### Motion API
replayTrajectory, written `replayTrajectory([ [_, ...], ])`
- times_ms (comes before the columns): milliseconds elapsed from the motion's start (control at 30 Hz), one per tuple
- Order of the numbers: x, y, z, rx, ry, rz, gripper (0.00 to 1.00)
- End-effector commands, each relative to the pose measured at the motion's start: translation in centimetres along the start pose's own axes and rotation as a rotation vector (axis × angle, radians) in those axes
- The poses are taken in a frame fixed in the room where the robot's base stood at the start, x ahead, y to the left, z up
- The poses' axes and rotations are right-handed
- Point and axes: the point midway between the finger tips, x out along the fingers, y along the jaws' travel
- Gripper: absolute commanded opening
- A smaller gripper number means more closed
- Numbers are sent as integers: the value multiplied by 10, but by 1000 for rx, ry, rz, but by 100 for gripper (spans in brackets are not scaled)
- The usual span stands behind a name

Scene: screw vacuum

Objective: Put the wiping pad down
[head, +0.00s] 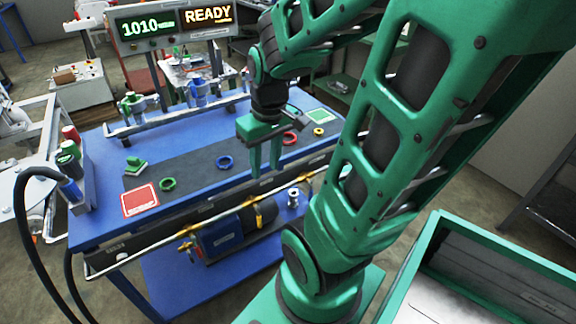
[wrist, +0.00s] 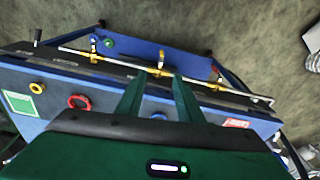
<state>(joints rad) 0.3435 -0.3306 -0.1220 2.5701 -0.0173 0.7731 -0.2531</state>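My gripper (head: 266,172) points down over the front edge of the blue workbench (head: 95,229). Its two green fingers stand apart with nothing between them, as the wrist view (wrist: 160,85) also shows. A small green block with a raised top (head: 135,166) lies on the left part of the bench, well apart from my gripper. It looks like the wiping pad, but I cannot be sure. A red square (head: 140,200) is at the bench's left front and a green square (head: 318,116) at its right end; both look flat.
A pipe with yellow valves runs along the bench front. A display (head: 173,23) reads "1010" and "READY". A green-rimmed bin (head: 412,268) stands at lower right.

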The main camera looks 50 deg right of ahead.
Motion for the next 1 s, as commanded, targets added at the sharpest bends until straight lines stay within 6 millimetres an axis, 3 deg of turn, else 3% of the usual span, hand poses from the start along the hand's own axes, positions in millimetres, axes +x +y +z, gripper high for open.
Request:
replayTrajectory([
  [133, -25, 14, 38, 186, -61, 23, 34],
  [333, -41, 14, 70, 336, -116, 29, 34],
  [1000, -42, 15, 78, 365, -139, 31, 34],
])
